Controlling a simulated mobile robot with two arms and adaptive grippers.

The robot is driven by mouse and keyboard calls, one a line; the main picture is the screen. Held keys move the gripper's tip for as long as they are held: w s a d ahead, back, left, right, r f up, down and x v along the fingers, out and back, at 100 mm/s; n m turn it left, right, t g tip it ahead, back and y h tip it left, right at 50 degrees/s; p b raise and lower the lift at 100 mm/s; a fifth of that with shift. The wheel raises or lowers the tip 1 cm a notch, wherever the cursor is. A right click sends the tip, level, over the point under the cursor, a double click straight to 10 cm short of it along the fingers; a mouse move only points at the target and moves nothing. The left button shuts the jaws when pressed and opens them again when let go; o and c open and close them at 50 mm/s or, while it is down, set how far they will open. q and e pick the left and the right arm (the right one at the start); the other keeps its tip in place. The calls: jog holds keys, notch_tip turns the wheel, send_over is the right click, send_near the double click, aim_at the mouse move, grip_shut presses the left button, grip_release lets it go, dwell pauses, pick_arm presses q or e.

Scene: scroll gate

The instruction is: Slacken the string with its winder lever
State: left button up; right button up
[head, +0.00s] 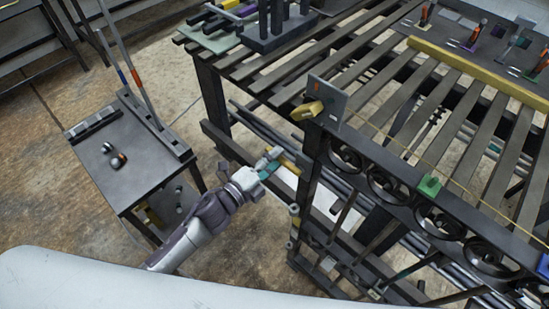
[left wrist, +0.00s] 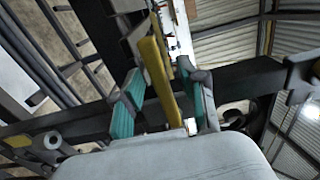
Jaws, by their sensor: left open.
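My left gripper (head: 272,161) is open beside the near post of the dark gate frame. In the left wrist view, a yellow bar (left wrist: 157,72) lies between its two teal-padded fingers, with gaps on both sides. The same yellow bar (head: 289,165) shows partly in the head view; I cannot tell for sure that it is the winder lever. Above it, a yellow block (head: 307,111) with an orange part sits by a grey plate (head: 332,104) on the frame's corner. A thin yellow string (head: 385,134) runs from there to the right, past a green block (head: 429,186). My right gripper is out of view.
The slatted bench (head: 290,72) carries a dark rack (head: 275,35) and several tools. A small dark side table (head: 120,175) stands left of my left arm. Scroll ironwork (head: 390,188) fills the frame on the right. Bare floor lies between side table and bench.

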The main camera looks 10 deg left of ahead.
pick_arm(q)
jog(key=v, duration=1.2)
jog(key=shift+f, duration=0.1)
jog(key=s+a+f+n+g+y, duration=0.25)
jog(key=a+f+n, duration=0.2)
jog(key=f, duration=0.55)
jog(key=s+a+f+n+g+y, duration=0.1)
jog(key=s+a+f+n+y, duration=0.3)
jog(key=f, duration=0.7)
jog(key=s+a+f+n+g+y, duration=0.1)
jog(key=a+f+n+g+y, duration=0.1)
jog(key=f+n, duration=0.6)
jog(key=s+f+n+g+y, duration=0.1)
jog(key=s+f+n+g, duration=0.2)
jog(key=s+f, duration=0.5)
jog(key=s+f+n+g+y, duration=0.1)
jog(key=s+f+n+g, duration=0.2)
jog(key=s+f, duration=0.6)
jog(key=s+g, duration=0.2)
jog(key=s, duration=0.6)
jog(key=shift+d, duration=0.1)
